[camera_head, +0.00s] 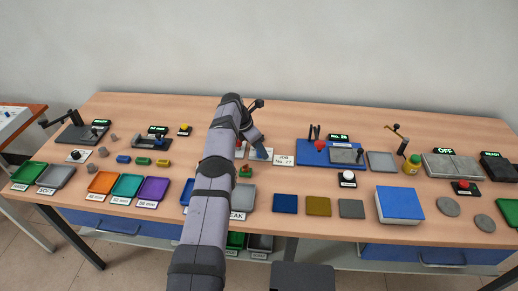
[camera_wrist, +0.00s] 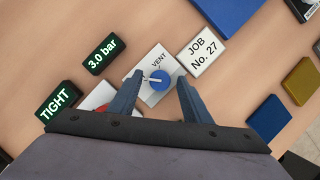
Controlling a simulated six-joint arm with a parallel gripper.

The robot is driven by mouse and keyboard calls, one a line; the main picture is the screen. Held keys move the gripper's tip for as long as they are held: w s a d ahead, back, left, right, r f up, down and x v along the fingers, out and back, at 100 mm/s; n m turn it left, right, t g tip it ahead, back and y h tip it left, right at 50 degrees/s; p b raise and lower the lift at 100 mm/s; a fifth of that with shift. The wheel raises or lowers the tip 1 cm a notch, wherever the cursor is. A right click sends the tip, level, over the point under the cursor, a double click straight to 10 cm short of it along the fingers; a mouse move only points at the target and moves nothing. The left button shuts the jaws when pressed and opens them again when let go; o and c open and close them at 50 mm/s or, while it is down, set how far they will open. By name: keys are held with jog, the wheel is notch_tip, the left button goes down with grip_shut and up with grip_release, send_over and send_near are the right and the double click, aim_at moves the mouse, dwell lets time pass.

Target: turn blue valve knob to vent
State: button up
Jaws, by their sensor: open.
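The blue valve knob (camera_wrist: 159,80) sits on a pale plate (camera_wrist: 149,67) marked VENT, seen in the wrist view. A white pointer on the knob points left in the picture, not at the VENT lettering. My gripper (camera_wrist: 153,92) is open, with one blue finger on each side of the knob and a gap showing on both sides. I cannot tell how far the fingertips are above the plate. In the head view my gripper (camera_head: 258,148) is over the same pale plate, and my arm hides part of the area.
A display reading 3.0 bar (camera_wrist: 102,54), one reading TIGHT (camera_wrist: 60,102) and a JOB No. 27 card (camera_wrist: 202,48) surround the plate. Blue and yellow pads lie at right.

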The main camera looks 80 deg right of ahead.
jog(key=b+v, duration=0.1)
jog(key=v, duration=0.6)
jog(key=shift+b, duration=0.3)
jog(key=shift+w, duration=0.1)
jog(key=shift+o, duration=0.2)
jog(key=a+f+g+b, duration=0.1)
jog(key=b, duration=0.1)
jog(key=f+g+b, duration=0.1)
jog(key=f+b, duration=0.1)
jog(key=a+f+g+b, duration=0.1)
jog(key=f+g+b, duration=0.1)
jog(key=shift+a+m+h, duration=0.3)
jog(key=shift+a+m, duration=0.05)
jog(key=shift+m, duration=0.05)
jog(key=shift+w+a+f+g+h+b, duration=0.15)
jog(key=shift+f+g+h+b, duration=0.2)
jog(key=shift+g+b, duration=0.4)
jog(key=w+g+h+b, duration=0.1)
jog(key=w+h+b, duration=0.1)
jog(key=h+b, duration=0.1)
jog(key=shift+w+a+n+g, duration=0.1)
jog(key=shift+w+n+g, duration=0.1)
jog(key=shift+n+g, duration=0.1)
jog(key=shift+w+r+h+b, duration=0.15)
jog(key=shift+w+h+b, duration=0.25)
jog(key=shift+w+h, duration=0.25)
jog(key=shift+s, duration=0.1)
